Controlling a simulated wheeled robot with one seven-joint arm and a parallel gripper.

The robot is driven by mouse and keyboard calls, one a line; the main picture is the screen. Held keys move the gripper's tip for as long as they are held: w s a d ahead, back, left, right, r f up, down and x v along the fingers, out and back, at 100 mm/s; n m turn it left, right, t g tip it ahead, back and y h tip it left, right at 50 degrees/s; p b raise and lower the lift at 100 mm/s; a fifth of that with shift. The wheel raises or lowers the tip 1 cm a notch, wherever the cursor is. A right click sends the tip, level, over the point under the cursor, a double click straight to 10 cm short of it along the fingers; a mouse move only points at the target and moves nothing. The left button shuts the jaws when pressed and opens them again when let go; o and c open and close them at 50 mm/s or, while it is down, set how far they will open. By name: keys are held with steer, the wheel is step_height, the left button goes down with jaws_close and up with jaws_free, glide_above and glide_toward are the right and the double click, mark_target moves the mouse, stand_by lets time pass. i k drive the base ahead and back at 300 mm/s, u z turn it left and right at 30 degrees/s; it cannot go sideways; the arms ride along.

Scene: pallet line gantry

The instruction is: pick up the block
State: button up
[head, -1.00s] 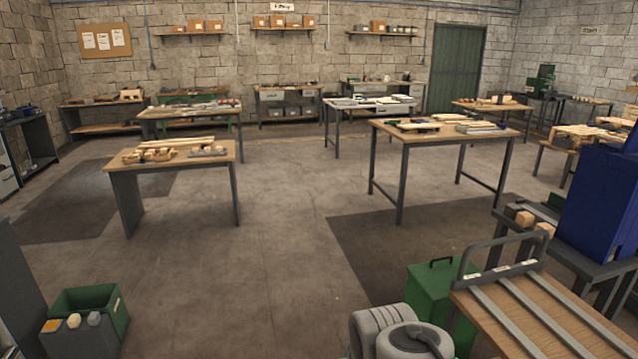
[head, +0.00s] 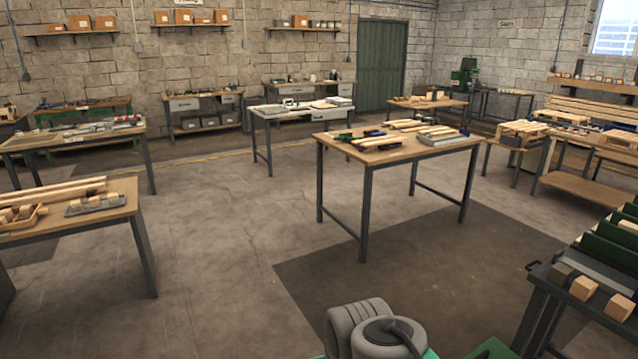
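Several small wooden blocks show, and I cannot tell which one is meant. On the left table (head: 110,218), some blocks (head: 26,211) sit in a wooden tray and others (head: 110,198) on a grey tray. My gripper is not in view; rounded grey parts at the bottom centre seem to be my arm.
A wooden-topped table (head: 400,152) with slats and tools stands at the centre right. Green upright panels (head: 611,243) stand on the dark bench behind its blocks. A pallet stack (head: 535,132) is at the right. The floor (head: 215,270) between the left and centre tables is clear.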

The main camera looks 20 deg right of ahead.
mark_target(582, 288)
steer(key=z, duration=0.3)
steer(key=i, duration=2.25)
steer(key=z, duration=1.15)
steer(key=i, duration=1.25)
steer(key=z, duration=1.5)
steer(key=i, duration=1)
steer(key=z, duration=0.55)
